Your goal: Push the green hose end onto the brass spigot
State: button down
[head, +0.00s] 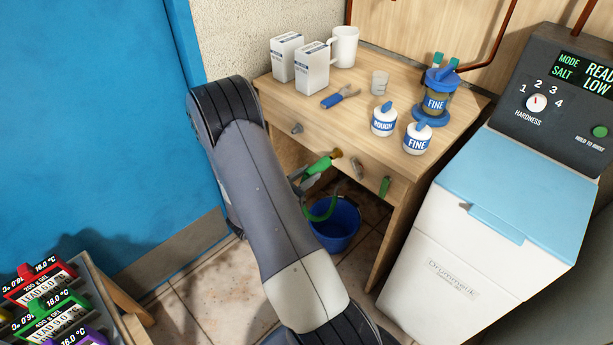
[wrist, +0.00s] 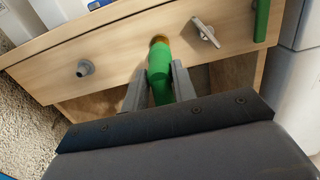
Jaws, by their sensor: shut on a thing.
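The green hose end (head: 320,166) is in front of the drawer front of the wooden bench. In the wrist view the green hose end (wrist: 159,62) points toward the drawer front. The brass spigot (head: 337,153) sticks out of that front; in the wrist view it is a brass ring (wrist: 159,39) right at the hose's tip. They look lined up and touching or nearly so; I cannot tell how far the hose is over it. My gripper (wrist: 160,84) is shut on the hose behind its tip, one finger on each side. In the head view my arm partly hides the gripper.
A grey stub (wrist: 85,68) and a grey tap (wrist: 206,33) flank the spigot, with a green piece (wrist: 262,20) farther right. A blue bucket (head: 338,226) stands below. A white cabinet (head: 460,245) is at right, a blue door (head: 90,110) at left.

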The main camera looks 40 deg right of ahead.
aim_at(316, 169)
jog(key=shift+w+d, duration=0.15)
jog(key=shift+d, duration=1.9)
jog(key=c, duration=1.1)
grip_release()
jog(key=shift+o, duration=0.5)
jog(key=o, duration=0.4)
jog(key=shift+a, duration=0.15)
jog(key=shift+a+b, duration=0.45)
jog(key=shift+a, duration=1.95)
jog(key=shift+s, duration=0.2)
